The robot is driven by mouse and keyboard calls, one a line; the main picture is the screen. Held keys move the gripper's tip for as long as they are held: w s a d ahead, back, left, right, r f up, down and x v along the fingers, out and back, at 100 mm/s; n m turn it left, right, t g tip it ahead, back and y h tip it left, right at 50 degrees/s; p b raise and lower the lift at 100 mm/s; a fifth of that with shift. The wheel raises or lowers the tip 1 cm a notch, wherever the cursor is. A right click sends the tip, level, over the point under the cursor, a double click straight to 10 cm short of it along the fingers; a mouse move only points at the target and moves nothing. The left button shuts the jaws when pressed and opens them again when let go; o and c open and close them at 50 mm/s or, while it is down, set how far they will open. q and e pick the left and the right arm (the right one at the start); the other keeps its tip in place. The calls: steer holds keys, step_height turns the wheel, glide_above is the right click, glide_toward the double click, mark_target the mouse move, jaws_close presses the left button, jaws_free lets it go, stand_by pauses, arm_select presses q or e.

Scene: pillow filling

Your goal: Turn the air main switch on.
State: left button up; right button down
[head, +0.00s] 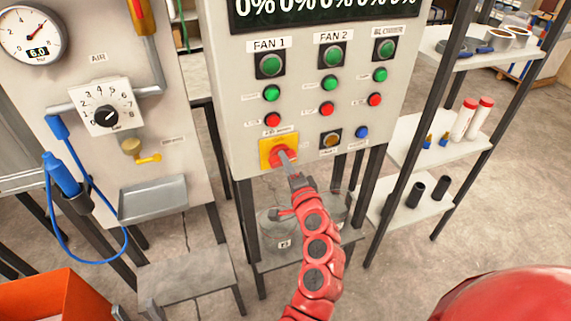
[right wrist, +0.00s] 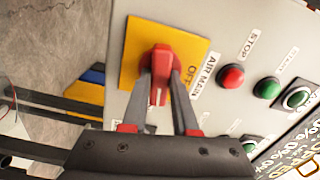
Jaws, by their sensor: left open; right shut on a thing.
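The air main switch is a red rotary knob (head: 279,153) on a yellow square plate (head: 265,143), low on the grey control panel. In the right wrist view the knob (right wrist: 160,62) and its plate (right wrist: 135,50) show close up, with "OFF" and "AIR MAIN" lettering beside them. My right gripper (head: 288,161) reaches up to the knob. Its two fingers (right wrist: 162,88) lie on either side of the knob's handle and are shut on it. My left gripper (head: 138,311) shows only as dark fingertips at the bottom edge, apart and empty.
Green and red buttons (head: 272,93) sit above the switch. A gauge, dial and blue hose (head: 65,180) are on the left panel (head: 165,120). Glass jars (head: 275,228) stand on a shelf below. A shelf rack (head: 410,210) stands right; an orange bin (head: 55,300) is bottom left.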

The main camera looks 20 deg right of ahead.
steer(key=shift+m, duration=1.1)
steer(key=c, duration=0.7)
jaws_free()
